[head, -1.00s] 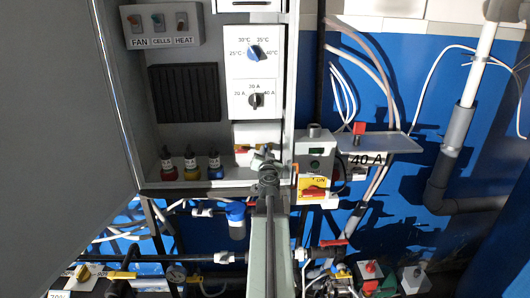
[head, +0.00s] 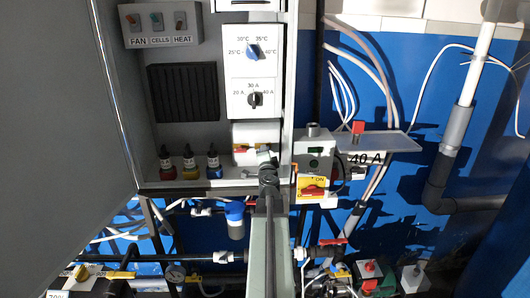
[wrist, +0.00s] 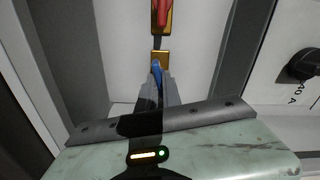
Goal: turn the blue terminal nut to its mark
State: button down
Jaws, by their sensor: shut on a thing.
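The blue terminal nut (wrist: 157,70) shows in the wrist view as a narrow blue piece at the lower end of a brass plate (wrist: 161,56). My gripper (wrist: 155,84) is shut on it, with its grey fingers around the lower part, which they hide. In the head view my gripper (head: 266,158) is at the cabinet's lower right corner, below a white block (head: 243,132). The nut is hidden there behind my gripper. I cannot make out its mark in either view.
Several small capped bottles (head: 189,164) stand on the cabinet floor left of my gripper. A grey box with a red and yellow switch (head: 313,188) is close on the right. Pipes run below.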

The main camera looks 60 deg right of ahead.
jog(key=shift+f+m, duration=0.1)
jog(key=shift+m, duration=1.4)
jog(key=shift+s, duration=0.1)
jog(key=c, duration=1.5)
grip_release()
jog(key=shift+a, duration=0.15)
